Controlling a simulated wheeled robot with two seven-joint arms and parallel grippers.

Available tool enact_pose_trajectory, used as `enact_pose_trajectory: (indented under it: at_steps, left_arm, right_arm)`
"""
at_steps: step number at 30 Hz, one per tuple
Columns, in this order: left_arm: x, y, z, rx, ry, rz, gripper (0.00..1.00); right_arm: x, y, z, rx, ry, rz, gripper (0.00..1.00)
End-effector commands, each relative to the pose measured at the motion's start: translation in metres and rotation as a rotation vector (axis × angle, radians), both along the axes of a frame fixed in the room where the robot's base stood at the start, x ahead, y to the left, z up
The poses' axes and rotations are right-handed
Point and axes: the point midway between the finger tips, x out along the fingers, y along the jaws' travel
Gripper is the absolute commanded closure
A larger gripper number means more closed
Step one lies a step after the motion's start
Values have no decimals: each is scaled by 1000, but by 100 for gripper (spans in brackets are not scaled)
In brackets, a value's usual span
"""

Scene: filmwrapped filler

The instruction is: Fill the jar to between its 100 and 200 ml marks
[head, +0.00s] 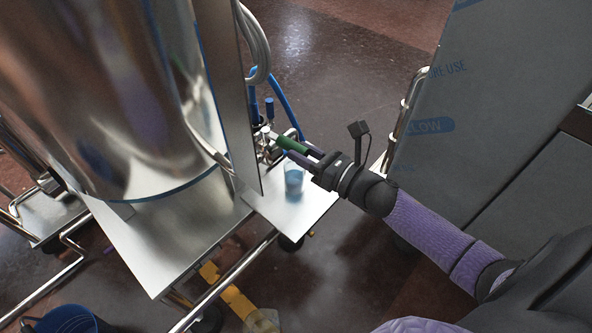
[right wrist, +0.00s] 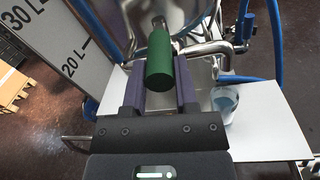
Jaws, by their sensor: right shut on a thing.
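The clear jar (head: 293,181) stands upright on a small steel shelf (head: 293,214) beside the big steel tank (head: 110,90). It looks partly filled with something pale blue, but its marks and exact level are too small to read. In the right wrist view the jar (right wrist: 226,104) is right of the fingers. My right gripper (head: 304,152) is shut on the green handle (head: 290,144) of the valve pipework, above the jar. The handle (right wrist: 159,58) sits between the purple fingers in the right wrist view. My left gripper is out of view.
Blue hoses (head: 287,104) and metal pipes crowd the valve. A tall grey cabinet (head: 500,110) stands to the right. A scale panel (right wrist: 50,45) reads 20 L and 30 L. A blue bucket (head: 68,320) is on the floor at lower left.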

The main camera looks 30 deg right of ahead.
Motion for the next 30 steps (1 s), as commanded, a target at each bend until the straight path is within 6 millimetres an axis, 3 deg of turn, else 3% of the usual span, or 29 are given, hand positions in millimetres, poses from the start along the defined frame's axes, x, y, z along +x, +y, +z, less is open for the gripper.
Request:
enact_pose_trajectory:
  at_steps: [22,23,27,30]
  left_arm:
    - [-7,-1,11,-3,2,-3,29]
    - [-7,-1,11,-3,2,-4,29]
    - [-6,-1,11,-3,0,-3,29]
    - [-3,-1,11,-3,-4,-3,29]
  right_arm:
    - [-2,8,2,4,-7,-81,100]
    - [-2,8,2,3,-8,-81,57]
    - [-2,8,1,2,-6,-82,29]
    - [-2,8,1,2,-5,-82,29]
